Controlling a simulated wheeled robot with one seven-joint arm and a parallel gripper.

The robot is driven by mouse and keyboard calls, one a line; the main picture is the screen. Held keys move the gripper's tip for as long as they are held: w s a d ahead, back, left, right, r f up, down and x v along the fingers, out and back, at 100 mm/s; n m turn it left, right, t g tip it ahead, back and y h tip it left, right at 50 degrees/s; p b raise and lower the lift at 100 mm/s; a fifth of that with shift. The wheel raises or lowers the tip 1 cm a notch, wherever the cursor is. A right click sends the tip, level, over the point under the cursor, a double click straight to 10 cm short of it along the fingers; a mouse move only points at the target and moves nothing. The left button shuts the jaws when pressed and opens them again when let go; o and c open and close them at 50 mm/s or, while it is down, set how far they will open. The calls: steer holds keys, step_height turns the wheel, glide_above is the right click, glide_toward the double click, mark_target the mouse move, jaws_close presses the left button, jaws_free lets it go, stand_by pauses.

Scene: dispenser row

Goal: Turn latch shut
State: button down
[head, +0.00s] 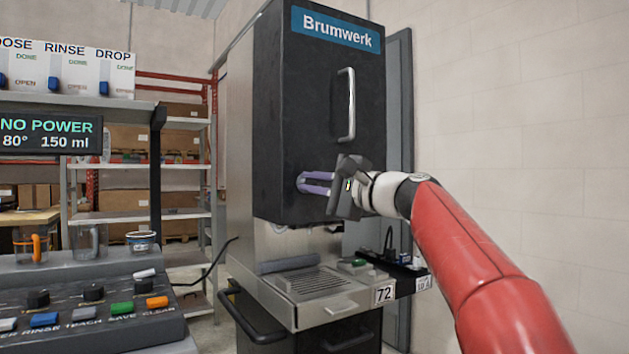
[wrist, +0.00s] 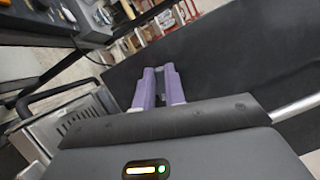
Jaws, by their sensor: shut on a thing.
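My gripper (head: 304,182) reaches to the dark front door (head: 310,110) of the Brumwerk dispenser, low on that door. Its two purple fingers lie close together, one above the other in the head view, with their tips at the door's face. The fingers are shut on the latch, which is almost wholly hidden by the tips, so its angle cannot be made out. The door looks closed.
A silver vertical handle (head: 346,105) stands out above my gripper. Below are a drip tray (head: 308,283) and a black side shelf (head: 405,278). A button console (head: 80,300) with cups behind it stands at left. Shelving with boxes is behind. A bare wall is at right.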

steer(key=shift+f+n+g+h, duration=0.1)
steer(key=shift+n+g+h, duration=0.4)
steer(key=shift+n, duration=0.9)
steer(key=c, duration=1.5)
jaws_free()
steer(key=shift+o, duration=0.2)
steer(key=b+v, duration=0.2)
steer(key=v, duration=0.5)
steer(key=shift+s+d, duration=0.25)
